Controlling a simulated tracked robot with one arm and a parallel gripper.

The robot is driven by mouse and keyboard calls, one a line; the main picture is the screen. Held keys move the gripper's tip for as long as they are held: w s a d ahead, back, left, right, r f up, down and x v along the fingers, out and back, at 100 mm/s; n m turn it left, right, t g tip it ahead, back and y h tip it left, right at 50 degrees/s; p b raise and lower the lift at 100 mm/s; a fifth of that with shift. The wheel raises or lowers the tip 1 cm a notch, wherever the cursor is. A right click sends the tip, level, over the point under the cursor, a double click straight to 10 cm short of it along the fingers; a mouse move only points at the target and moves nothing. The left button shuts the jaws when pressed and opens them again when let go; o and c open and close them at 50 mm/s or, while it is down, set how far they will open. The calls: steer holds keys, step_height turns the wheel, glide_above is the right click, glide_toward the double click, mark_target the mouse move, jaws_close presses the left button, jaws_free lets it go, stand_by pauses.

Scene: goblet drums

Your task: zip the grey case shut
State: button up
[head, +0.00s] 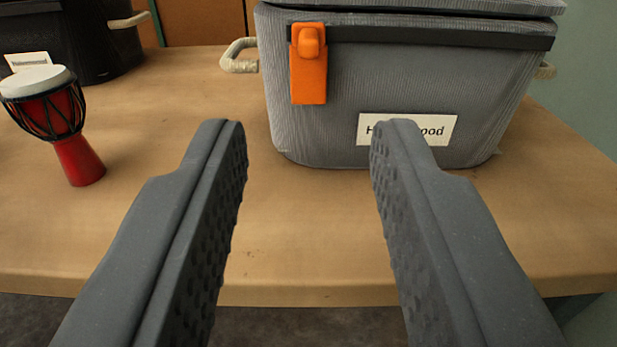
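The grey case (340,125) stands on the table, upper right of centre, with ribbed grey sides. Its lid (470,5) shows at the top edge, with a dark band (450,37) below it. An orange zip pull (309,65) hangs at the left end of that band. The top of the lid is out of view. A white label (440,130) on the front is partly covered by my right finger. My gripper (305,140) is open and empty in front of the case, its fingers wide apart and pointing toward it.
A red goblet drum (72,130) with a pale head stands at the left. A black case (90,45) with a label is behind it. The wooden table (310,245) is bare between my fingers, and its front edge crosses below.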

steer(key=shift+s, duration=1.25)
